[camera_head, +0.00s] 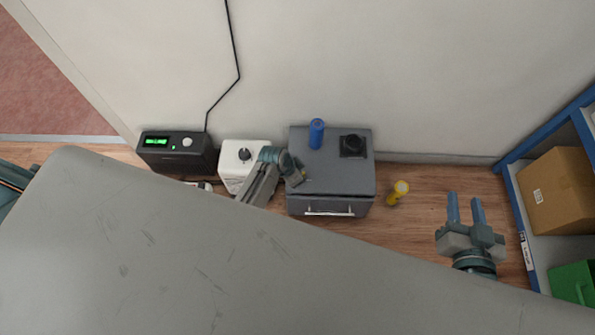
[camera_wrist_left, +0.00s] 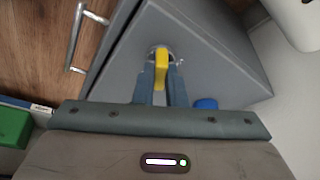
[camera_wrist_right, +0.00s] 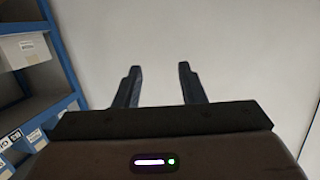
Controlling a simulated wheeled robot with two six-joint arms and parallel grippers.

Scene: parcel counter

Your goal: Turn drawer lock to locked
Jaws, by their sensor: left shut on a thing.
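The grey drawer box (camera_head: 340,181) stands on the wood surface against the wall, with its silver-handled drawer front (camera_head: 329,206) facing me. The drawer lock's yellow knob (camera_wrist_left: 161,62) shows in the left wrist view, on a round silver base on the box. My left gripper (camera_head: 302,181) is at the left side of the box. In the left wrist view its fingers (camera_wrist_left: 161,88) are shut on the yellow knob. The lock's markings cannot be read. My right gripper (camera_head: 465,208) is open and empty, raised right of the box; its fingers also show in the right wrist view (camera_wrist_right: 158,88).
A blue cylinder (camera_head: 316,133) and a black knobbed block (camera_head: 353,146) are on top of the box. A white device (camera_head: 240,158) and a black display unit (camera_head: 176,152) stand left. A yellow cylinder (camera_head: 398,191) is right. A blue-framed shelf (camera_head: 515,190) holds a carton (camera_head: 560,192).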

